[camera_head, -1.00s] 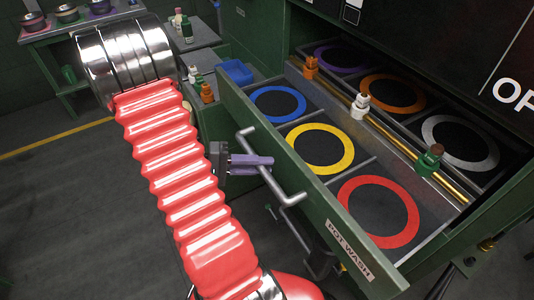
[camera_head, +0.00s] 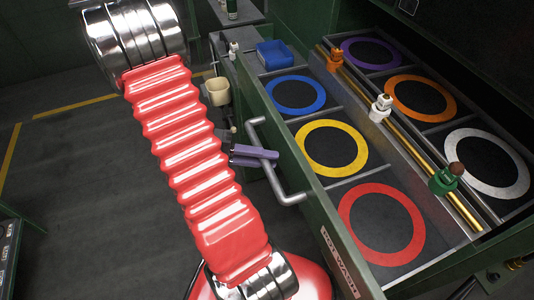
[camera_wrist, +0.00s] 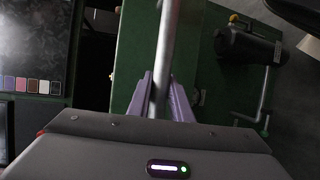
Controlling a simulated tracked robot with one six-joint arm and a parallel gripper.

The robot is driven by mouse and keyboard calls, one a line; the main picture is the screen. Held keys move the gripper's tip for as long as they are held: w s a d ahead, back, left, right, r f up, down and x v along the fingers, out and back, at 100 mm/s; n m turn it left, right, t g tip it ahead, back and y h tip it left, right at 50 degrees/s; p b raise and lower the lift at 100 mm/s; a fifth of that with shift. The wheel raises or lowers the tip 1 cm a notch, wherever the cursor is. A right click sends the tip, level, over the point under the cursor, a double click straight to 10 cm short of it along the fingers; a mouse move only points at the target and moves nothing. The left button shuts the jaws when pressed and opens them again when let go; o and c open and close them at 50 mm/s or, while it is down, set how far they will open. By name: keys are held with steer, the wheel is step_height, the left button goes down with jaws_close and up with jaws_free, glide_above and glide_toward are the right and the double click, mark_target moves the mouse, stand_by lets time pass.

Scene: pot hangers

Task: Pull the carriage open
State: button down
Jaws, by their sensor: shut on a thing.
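The carriage (camera_head: 312,211) is a long green drawer marked POT WASH, standing open. Its near row holds blue, yellow and red rings on black pads, its far row purple, orange and white ones. A grey bar handle (camera_head: 292,198) is on its front and also shows in the wrist view (camera_wrist: 168,40). My gripper (camera_head: 256,155) has purple fingers and is shut on the handle. In the wrist view the two fingers (camera_wrist: 162,88) lie on either side of the bar.
A brass rail (camera_head: 408,143) with orange, white and green holders runs between the rows. A blue tray (camera_head: 276,54) and a beige cup (camera_head: 217,91) are near the carriage's far end. The dark floor (camera_head: 90,180) left of my arm is clear.

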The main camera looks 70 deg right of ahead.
steer(key=c, duration=1.6)
jaws_free()
steer(key=shift+w+d, duration=0.1)
steer(key=v, duration=1.3)
steer(key=shift+w, duration=0.4)
